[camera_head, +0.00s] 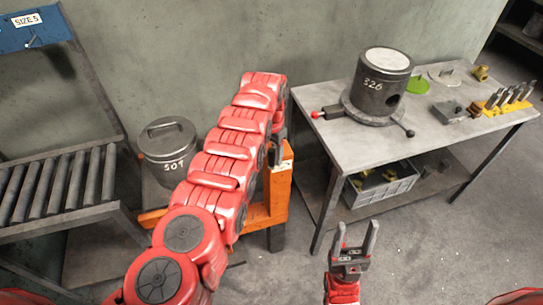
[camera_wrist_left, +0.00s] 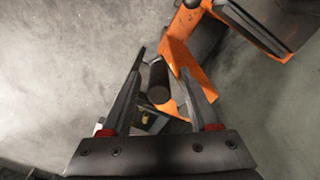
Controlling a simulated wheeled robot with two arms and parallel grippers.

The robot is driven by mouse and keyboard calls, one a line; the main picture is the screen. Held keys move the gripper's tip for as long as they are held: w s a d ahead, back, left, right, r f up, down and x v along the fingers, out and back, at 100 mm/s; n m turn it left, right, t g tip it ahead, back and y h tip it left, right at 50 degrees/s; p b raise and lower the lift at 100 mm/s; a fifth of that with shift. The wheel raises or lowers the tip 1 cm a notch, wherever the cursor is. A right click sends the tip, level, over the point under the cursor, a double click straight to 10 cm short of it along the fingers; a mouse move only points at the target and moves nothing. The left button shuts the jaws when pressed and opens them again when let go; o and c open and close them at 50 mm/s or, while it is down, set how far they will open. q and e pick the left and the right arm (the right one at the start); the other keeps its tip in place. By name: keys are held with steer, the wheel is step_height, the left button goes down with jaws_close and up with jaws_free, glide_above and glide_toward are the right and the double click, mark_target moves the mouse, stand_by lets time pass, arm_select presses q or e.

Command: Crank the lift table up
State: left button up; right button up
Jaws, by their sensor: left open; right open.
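The lift table's orange frame (camera_head: 277,190) stands on the floor at the middle of the head view, partly hidden behind my red left arm. My left gripper (camera_head: 279,130) is at its upper end, mostly hidden there by the arm. In the left wrist view the left gripper (camera_wrist_left: 163,62) is open. A dark cylindrical handle (camera_wrist_left: 158,82), seemingly the crank grip, shows between its fingers, beside the orange frame (camera_wrist_left: 184,62). I cannot tell whether the fingers touch it. My right gripper (camera_head: 354,248) is open and empty, above the floor in front of the workbench.
A grey workbench (camera_head: 330,96) at the right holds a dark cylinder marked 326 (camera_head: 382,85) and small tools. A grey crate (camera_head: 380,185) sits on its lower shelf. A lidded bin (camera_head: 168,150) and a roller conveyor (camera_head: 62,185) stand left. Floor at lower right is clear.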

arm_select(q)
steer(key=shift+d+f, duration=0.1)
steer(key=shift+f, duration=0.7)
steer(key=shift+r, duration=0.1)
steer(key=shift+c, duration=0.7)
jaws_close()
steer(key=shift+r, duration=0.1)
